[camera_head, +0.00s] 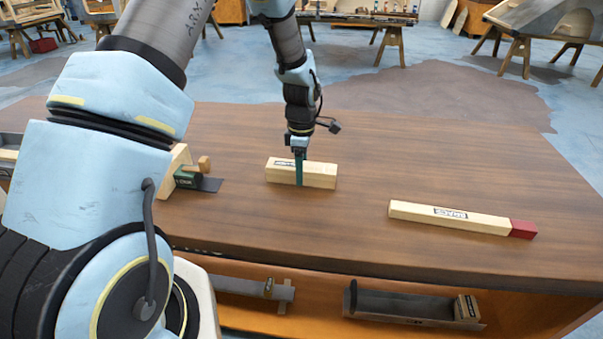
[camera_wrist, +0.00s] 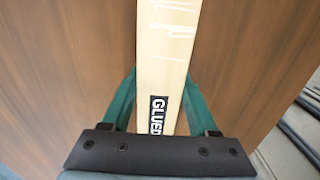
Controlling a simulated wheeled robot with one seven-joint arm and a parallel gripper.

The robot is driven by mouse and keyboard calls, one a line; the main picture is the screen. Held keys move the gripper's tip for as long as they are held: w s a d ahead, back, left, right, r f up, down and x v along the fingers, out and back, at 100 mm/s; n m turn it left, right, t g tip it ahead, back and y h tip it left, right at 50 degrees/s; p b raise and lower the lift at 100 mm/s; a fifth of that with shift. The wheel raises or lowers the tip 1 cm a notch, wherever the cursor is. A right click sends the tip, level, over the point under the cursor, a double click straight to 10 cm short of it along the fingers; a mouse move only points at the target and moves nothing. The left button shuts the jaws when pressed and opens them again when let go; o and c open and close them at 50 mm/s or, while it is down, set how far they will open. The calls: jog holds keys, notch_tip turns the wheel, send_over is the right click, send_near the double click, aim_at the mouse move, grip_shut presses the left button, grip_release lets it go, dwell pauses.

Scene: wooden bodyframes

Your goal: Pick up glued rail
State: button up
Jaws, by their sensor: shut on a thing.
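The glued rail (camera_head: 320,174) is a short pale wooden block lying on the brown workbench (camera_head: 370,145). My gripper (camera_head: 300,180) points down over it, with its teal fingers on either side of the rail. In the wrist view the rail (camera_wrist: 167,60) runs between the two fingers, and a black label reading "GLUED" shows close to the gripper (camera_wrist: 158,100). The gripper is shut on the rail. I cannot tell whether the rail is lifted off the bench; it looks at or very near the surface.
A longer pale rail (camera_head: 450,217) with a red end and a label lies to the right on the bench. A wooden piece with a green-labelled tool (camera_head: 187,178) stands to the left. Trays (camera_head: 400,304) sit on the shelf below. The bench behind the rail is clear.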

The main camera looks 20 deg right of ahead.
grip_shut()
jog(key=shift+r, duration=0.15)
